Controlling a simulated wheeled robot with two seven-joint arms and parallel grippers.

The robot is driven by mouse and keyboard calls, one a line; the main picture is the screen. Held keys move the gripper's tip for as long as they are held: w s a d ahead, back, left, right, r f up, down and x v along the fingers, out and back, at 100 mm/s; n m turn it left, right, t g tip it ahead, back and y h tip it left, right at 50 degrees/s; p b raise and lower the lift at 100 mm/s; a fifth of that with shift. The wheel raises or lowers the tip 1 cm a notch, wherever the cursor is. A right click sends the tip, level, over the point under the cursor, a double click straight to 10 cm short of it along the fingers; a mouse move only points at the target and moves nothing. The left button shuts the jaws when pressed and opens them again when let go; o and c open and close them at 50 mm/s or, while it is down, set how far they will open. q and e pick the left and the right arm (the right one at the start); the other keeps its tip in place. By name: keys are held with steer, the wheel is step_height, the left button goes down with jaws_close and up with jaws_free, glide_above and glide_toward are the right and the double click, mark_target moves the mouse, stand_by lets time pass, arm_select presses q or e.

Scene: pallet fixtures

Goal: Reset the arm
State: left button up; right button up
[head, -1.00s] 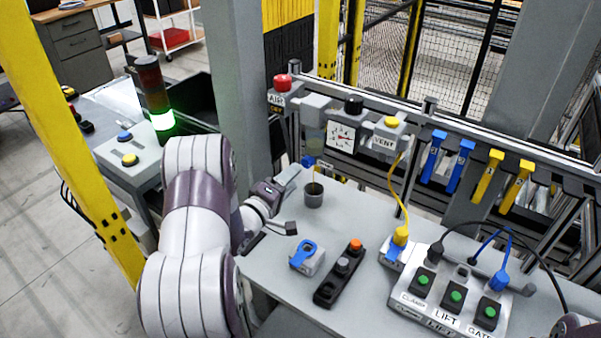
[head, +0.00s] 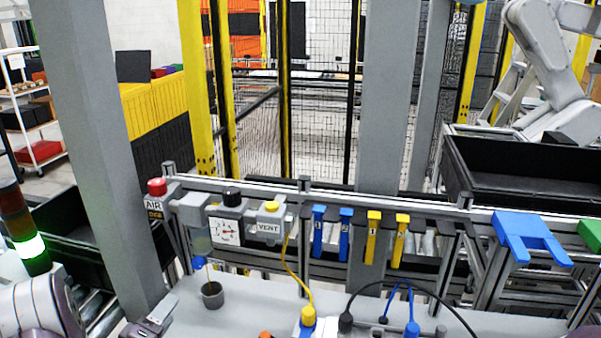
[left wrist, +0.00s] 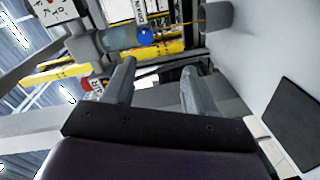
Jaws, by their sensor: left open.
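My left gripper (head: 166,306) is low at the left in the head view, over the grey worktable (head: 245,315), with my forearm at the bottom left corner. In the left wrist view its two fingers (left wrist: 158,68) stand apart with nothing held between them. A dark grey cup (head: 212,294) stands on the table just right of the gripper, apart from it in the head view. My right gripper is in neither view.
A rail behind the table carries a red AIR button (head: 157,187), a gauge (head: 225,231), a yellow VENT button (head: 271,206), and blue and yellow tags (head: 373,238). A grey post (head: 95,150) rises behind the gripper. A yellow cable (head: 296,275) and a black cable reach the table.

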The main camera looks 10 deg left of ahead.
arm_select(q)
steer(key=s+a+f+m+g+y, duration=0.1)
steer(key=f+g, duration=0.1)
steer(key=f, duration=0.1)
steer(key=s+a+f+m+g+y, duration=0.1)
steer(key=s+f+g, duration=0.1)
steer(key=f, duration=0.1)
steer(key=s+a+f+g+y, duration=0.1)
steer(key=f+g, duration=0.2)
steer(key=shift+s+a+m, duration=0.15)
steer(key=shift+s+m, duration=0.2)
steer(key=shift+m, duration=0.05)
steer(key=s+m+g, duration=0.1)
steer(key=s+d+f+g, duration=0.1)
steer(key=s+m+g, duration=0.1)
steer(key=g, duration=0.1)
steer(key=shift+s+d+f+m, duration=0.2)
steer(key=shift+s+d+m, duration=0.1)
steer(key=shift+s+d, duration=0.1)
steer(key=s+d+r+m+g+h, duration=0.1)
steer(key=s+d+r+m+g, duration=0.1)
steer(key=d, duration=0.7)
steer(key=s+d+r+m+g, duration=0.2)
steer(key=s+d+r+m, duration=0.2)
steer(key=d, duration=0.6)
steer(key=shift+s+d+r+m+g+h, duration=0.25)
steer(key=shift+r+m+g+h, duration=0.15)
steer(key=shift+r+m, duration=0.5)
